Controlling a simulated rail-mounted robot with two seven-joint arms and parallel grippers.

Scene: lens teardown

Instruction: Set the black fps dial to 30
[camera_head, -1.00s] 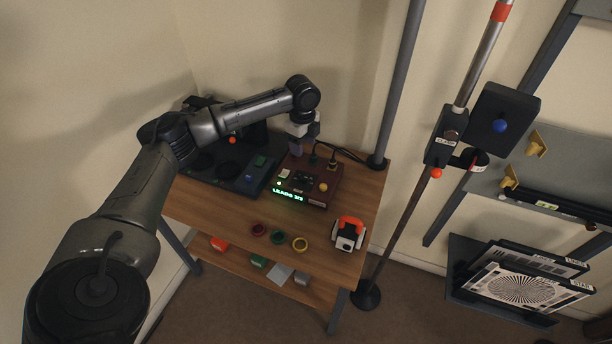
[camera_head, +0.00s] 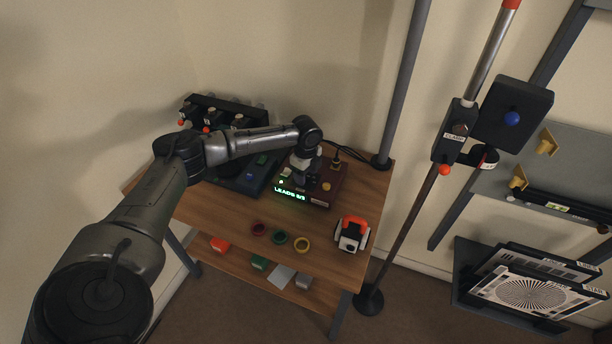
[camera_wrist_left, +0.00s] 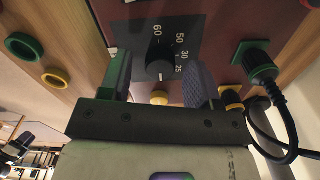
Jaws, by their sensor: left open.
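The black fps dial (camera_wrist_left: 159,60) is on a dark panel with the white numbers 60, 50, 30 and 25 in the left wrist view. I cannot tell for sure which number it points at. My left gripper (camera_wrist_left: 157,82) is open, with a green finger left of the dial and a blue-grey finger right of it; no touch is visible. In the head view my left gripper (camera_head: 304,181) is over the dark red box (camera_head: 322,197) and hides the dial. My right gripper is not in view.
A yellow button (camera_wrist_left: 159,98) is close to the dial. A cable plug with a green collar (camera_wrist_left: 254,62) stands right of the fingers. Colored rings (camera_head: 279,237) and a white-orange device (camera_head: 351,233) lie on the wooden table (camera_head: 220,215). A dark unit (camera_head: 240,183) stands beside the box.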

